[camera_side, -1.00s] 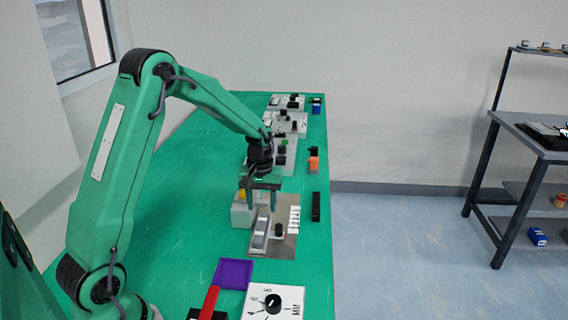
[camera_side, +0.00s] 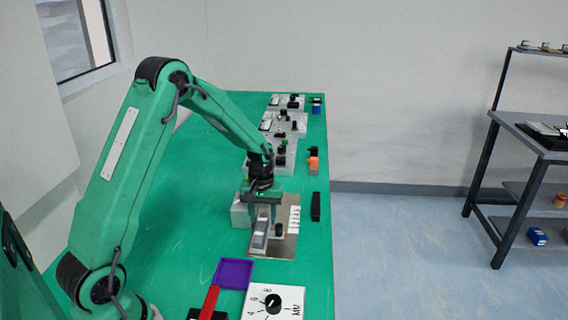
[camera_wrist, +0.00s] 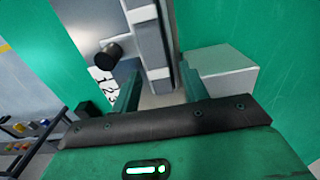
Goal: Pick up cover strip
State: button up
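My gripper (camera_side: 262,216) is low over the small grey conveyor (camera_side: 260,241), which stands on a metal plate (camera_side: 287,247). In the wrist view my gripper (camera_wrist: 162,90) is open, its two green fingers apart with part of the grey conveyor (camera_wrist: 147,42) between them. I cannot tell whether the fingers touch anything. A long black strip (camera_side: 316,207), possibly the cover strip, lies on the green table right of the plate. It is well clear of my gripper in the side view.
A pale block (camera_side: 240,212) stands left of the gripper. A black knob (camera_side: 279,230) and a white numbered strip (camera_side: 295,219) are beside the conveyor. A purple tray (camera_side: 233,273), red bar (camera_side: 209,302) and white dial panel (camera_side: 259,306) are nearer. The table's left side is clear.

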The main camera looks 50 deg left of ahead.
aim_at(264, 219)
grip_shut()
jog(key=shift+r, duration=0.15)
jog(key=shift+r, duration=0.5)
jog(key=r, duration=0.3)
jog(key=shift+d+r, duration=0.1)
jog(key=shift+d, duration=0.15)
jog(key=s+d+r, duration=0.2)
jog(key=d+r, duration=0.4)
jog(key=d, duration=0.4)
jog(key=shift+s+d+r, duration=0.25)
jog(key=shift+s+d, duration=0.15)
